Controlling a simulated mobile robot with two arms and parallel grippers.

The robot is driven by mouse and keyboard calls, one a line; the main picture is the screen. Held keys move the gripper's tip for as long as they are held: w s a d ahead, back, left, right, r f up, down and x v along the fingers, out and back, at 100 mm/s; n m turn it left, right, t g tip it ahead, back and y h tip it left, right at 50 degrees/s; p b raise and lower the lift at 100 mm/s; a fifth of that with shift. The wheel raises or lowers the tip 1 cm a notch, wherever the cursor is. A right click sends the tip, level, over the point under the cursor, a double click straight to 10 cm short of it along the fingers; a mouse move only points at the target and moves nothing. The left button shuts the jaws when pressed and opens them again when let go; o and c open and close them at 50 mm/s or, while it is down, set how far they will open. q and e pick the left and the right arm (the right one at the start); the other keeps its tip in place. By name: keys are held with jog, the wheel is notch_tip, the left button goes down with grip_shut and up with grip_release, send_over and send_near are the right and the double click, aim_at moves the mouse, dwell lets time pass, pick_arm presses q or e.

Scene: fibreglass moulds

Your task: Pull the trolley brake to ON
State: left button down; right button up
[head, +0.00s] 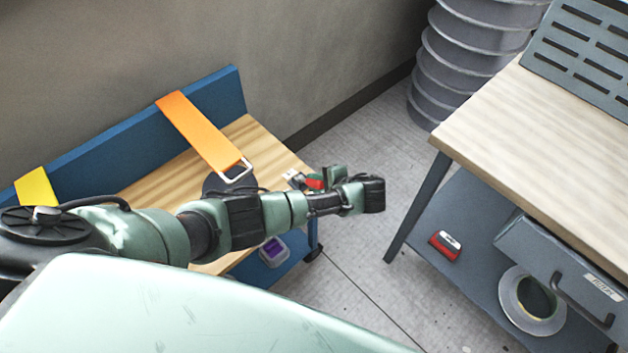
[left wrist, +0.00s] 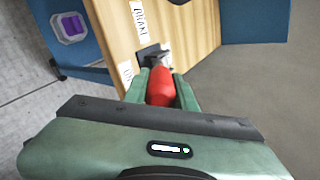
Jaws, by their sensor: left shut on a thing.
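The trolley has a wooden top (head: 150,190) and a blue back board (head: 215,95). Its brake lever has a red grip (head: 314,184) at the near right end of the top. My left gripper (head: 322,178) is shut on this lever. In the left wrist view, the red grip (left wrist: 160,84) sits between the two green fingers, on a dark mount (left wrist: 150,52). A BRAKE label (left wrist: 140,18) lies beside it. A second label (left wrist: 126,73) is partly hidden by a finger; I read only an O. My right gripper is out of view.
An orange strap (head: 200,130) with a metal buckle crosses the trolley. A workbench (head: 540,130) with a drawer stands at the right, with a red box (head: 445,245) and a tape roll (head: 532,300) below. Grey floor (head: 350,245) lies between.

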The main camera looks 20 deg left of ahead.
pick_arm(q)
jog(key=shift+s+d+f+y+b, duration=0.15)
jog(key=shift+d+f+y+b, duration=0.1)
jog(key=shift+f+y+b, duration=0.25)
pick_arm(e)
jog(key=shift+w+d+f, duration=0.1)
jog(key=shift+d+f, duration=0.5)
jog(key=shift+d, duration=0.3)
pick_arm(q)
jog(key=shift+r, duration=0.1)
jog(key=c, duration=1.1)
grip_release()
jog(key=shift+c, duration=0.2)
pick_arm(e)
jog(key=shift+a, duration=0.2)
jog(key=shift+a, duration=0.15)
pick_arm(q)
jog(key=shift+d+r, duration=0.2)
jog(key=shift+d, duration=0.1)
jog(key=v, duration=0.7)
jog(key=shift+s, duration=0.15)
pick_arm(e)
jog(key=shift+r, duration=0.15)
pick_arm(q)
jog(key=shift+d, duration=0.1)
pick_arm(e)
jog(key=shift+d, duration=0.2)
